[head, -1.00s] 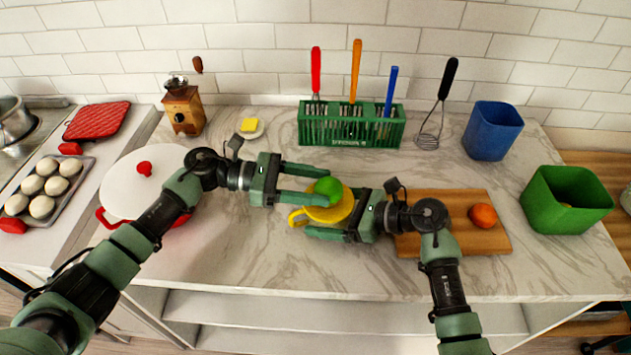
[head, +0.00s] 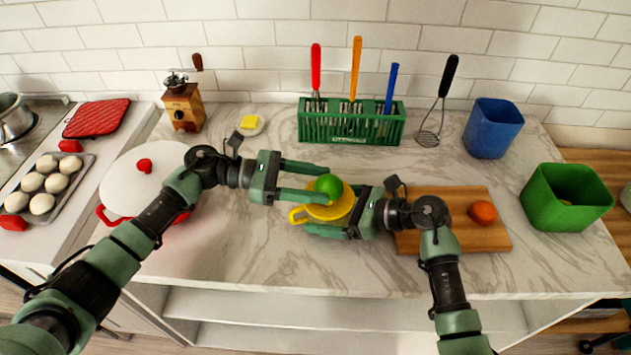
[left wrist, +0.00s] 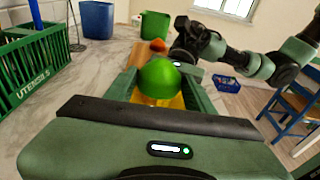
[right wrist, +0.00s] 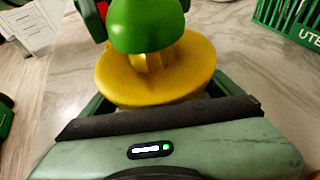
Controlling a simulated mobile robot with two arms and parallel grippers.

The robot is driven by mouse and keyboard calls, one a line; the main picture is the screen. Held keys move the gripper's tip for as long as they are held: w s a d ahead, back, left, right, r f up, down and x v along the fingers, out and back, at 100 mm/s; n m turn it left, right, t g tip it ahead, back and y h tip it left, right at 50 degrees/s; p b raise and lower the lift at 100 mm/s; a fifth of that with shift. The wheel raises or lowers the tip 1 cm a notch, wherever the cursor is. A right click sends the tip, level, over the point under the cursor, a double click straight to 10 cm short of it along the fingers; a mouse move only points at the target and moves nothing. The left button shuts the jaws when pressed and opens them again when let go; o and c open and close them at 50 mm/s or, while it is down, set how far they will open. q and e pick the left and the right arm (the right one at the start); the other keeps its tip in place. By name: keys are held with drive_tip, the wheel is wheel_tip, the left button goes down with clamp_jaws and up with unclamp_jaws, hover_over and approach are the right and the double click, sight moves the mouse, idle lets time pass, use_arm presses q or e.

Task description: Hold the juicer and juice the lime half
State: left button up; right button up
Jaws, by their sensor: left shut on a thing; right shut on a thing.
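The yellow juicer (head: 322,211) stands on the marble counter with its handle to the left. My right gripper (head: 338,212) is shut on the juicer from the right; the juicer also shows in the right wrist view (right wrist: 195,72). The green lime half (head: 329,186) is over the juicer's top, and it also shows in the left wrist view (left wrist: 160,80) and the right wrist view (right wrist: 150,25). My left gripper (head: 322,188) is shut on the lime half from the left. Part of the juicer's cone shows below the lime; the contact between them is hard to tell.
A wooden board (head: 450,205) with an orange fruit (head: 483,212) lies right of the juicer. A green utensil rack (head: 350,128) stands behind. A white-lidded pot (head: 135,185) is at left. Blue (head: 492,130) and green (head: 567,200) bins stand at right. The front counter is clear.

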use_arm(q)
drive_tip(key=shift+f, duration=0.6)
drive_tip(key=shift+s+f+n+t, duration=0.2)
drive_tip(key=shift+s+n+t, duration=0.15)
drive_tip(key=shift+t, duration=0.25)
drive_tip(key=n+t, duration=0.2)
drive_tip(key=s+n+t+y, duration=0.1)
drive_tip(key=n+t, duration=0.1)
drive_tip(key=t, duration=0.1)
drive_tip(key=shift+d, duration=0.15)
use_arm(e)
drive_tip(key=shift+r, duration=0.1)
use_arm(q)
drive_tip(key=shift+n+t+y, duration=0.55)
drive_tip(key=shift+t+y, duration=0.05)
drive_tip(key=shift+t, duration=0.2)
drive_tip(key=shift+f, duration=0.15)
drive_tip(key=shift+w+r, duration=0.2)
drive_tip(key=shift+r, duration=1.2)
use_arm(e)
drive_tip(key=shift+w, duration=0.1)
use_arm(q)
drive_tip(key=shift+r, duration=3.05)
